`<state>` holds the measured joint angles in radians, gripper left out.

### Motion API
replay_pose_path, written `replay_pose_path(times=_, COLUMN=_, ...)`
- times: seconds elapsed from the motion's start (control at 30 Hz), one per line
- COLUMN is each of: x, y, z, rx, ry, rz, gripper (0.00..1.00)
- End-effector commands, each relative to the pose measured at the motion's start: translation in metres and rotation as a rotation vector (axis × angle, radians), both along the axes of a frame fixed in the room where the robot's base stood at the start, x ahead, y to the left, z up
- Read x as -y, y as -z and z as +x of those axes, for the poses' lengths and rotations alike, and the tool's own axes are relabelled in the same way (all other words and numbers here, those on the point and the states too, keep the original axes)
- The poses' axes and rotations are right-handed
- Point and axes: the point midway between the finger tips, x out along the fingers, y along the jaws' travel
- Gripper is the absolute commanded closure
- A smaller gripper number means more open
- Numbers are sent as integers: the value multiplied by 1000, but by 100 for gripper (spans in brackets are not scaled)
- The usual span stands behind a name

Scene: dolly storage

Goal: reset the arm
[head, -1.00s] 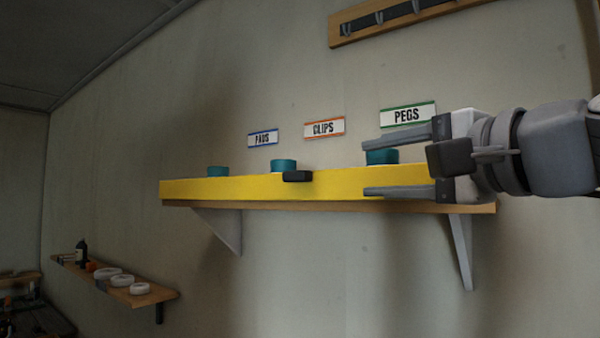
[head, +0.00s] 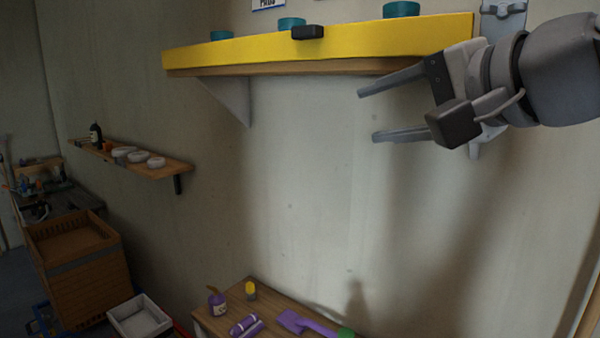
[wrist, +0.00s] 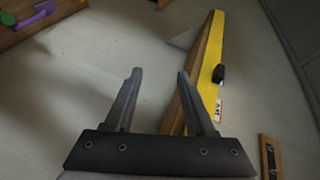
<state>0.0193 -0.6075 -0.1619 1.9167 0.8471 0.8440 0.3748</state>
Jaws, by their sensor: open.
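My gripper (head: 380,114) is open and empty, with its two grey fingers apart. In the head view it is at the upper right, in front of the wall and just below the right part of the yellow-fronted shelf (head: 250,49). In the wrist view the open fingers of my gripper (wrist: 158,88) show clearly with nothing between them. The yellow shelf (wrist: 212,62) runs behind and to the right of the right finger there. Whether the finger touches the shelf cannot be told.
Teal containers (head: 402,10) stand on the yellow shelf, with a black block (head: 308,32) at its front. Below is a wooden table (head: 275,310) with purple tools and bottles. A small shelf (head: 150,167), a brown crate (head: 75,245) and a white bin (head: 140,318) are at left.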

Motion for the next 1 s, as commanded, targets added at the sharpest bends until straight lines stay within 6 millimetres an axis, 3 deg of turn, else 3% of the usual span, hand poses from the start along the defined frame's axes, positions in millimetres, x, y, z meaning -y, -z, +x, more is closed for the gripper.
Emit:
replay_pose_path(times=0.03, x=-4, y=38, z=-4, rx=-48, ry=-19, rz=-109, gripper=45)
replay_pose_path(times=0.2, x=0, y=166, z=-32, rx=-201, ry=-129, rz=-539, gripper=45)
replay_pose_path(times=0.3, x=11, y=227, z=-55, rx=-279, ry=-217, rz=-771, gripper=45)
replay_pose_path(times=0.4, x=23, y=271, z=-77, rx=-338, ry=-301, rz=-957, gripper=45)
replay_pose_path(times=0.5, x=34, y=298, z=-92, rx=-375, ry=-364, rz=-1083, gripper=45)
replay_pose_path(times=0.6, x=40, y=311, z=-100, rx=-394, ry=-400, rz=-1150, gripper=45)
replay_pose_path(times=1.0, x=43, y=314, z=-102, rx=-399, ry=-409, rz=-1169, gripper=45)
